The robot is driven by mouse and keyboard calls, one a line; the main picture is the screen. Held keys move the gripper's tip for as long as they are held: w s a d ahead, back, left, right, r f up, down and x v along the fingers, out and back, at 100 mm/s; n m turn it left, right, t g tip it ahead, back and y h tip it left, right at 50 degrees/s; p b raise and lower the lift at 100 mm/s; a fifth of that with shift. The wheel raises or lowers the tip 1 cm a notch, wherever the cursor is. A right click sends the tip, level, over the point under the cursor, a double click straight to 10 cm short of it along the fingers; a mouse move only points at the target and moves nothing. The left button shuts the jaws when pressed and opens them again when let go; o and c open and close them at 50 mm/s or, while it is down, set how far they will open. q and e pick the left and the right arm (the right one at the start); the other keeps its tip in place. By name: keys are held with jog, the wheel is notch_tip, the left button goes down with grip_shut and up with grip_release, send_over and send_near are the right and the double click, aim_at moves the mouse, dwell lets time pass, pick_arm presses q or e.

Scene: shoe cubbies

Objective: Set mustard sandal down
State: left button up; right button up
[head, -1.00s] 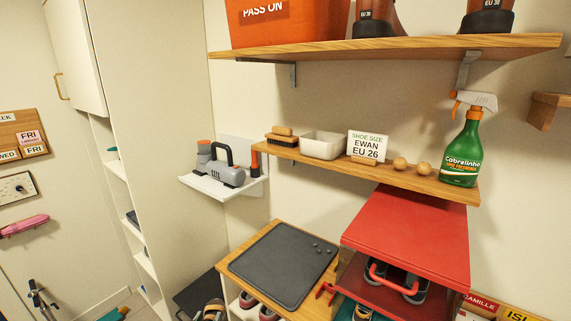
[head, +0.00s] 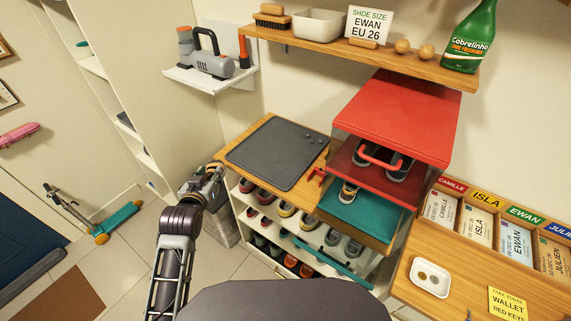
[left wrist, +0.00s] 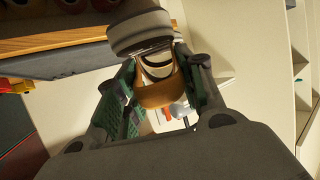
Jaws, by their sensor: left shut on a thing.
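The mustard sandal (left wrist: 157,93), with a mustard strap and a grey sole, sits between the fingers of my left gripper (left wrist: 160,108) in the left wrist view. The gripper is shut on it. In the head view my left gripper (head: 210,178) is beside the left end of the wooden-topped shoe cubby; the sandal there is small and mostly hidden by the gripper. My right gripper is not in view.
Shoes fill the cubby rows (head: 285,210) below the top. A red box (head: 398,118) with shoes inside stands right of the mat. A wooden shelf (head: 370,57) hangs above, carrying a green spray bottle (head: 470,38). A scooter (head: 90,215) stands on the floor at left.

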pick_arm(q)
jog(key=w+d+r+m+h, duration=0.1)
jog(key=w+d+r, duration=0.45)
jog(key=r, duration=0.45)
jog(key=w+d+r+m+h, duration=0.15)
jog(key=w+d+r, duration=0.35)
jog(key=r, duration=0.5)
jog(key=d+f+m+g+h, duration=0.3)
jog(key=d+f+m+h, duration=0.2)
jog(key=d+f, duration=0.7)
notch_tip(320, 180, down, 2)
jog(key=shift+h, duration=0.55)
jog(key=shift+s, duration=0.1)
jog(key=shift+f, duration=2.55)
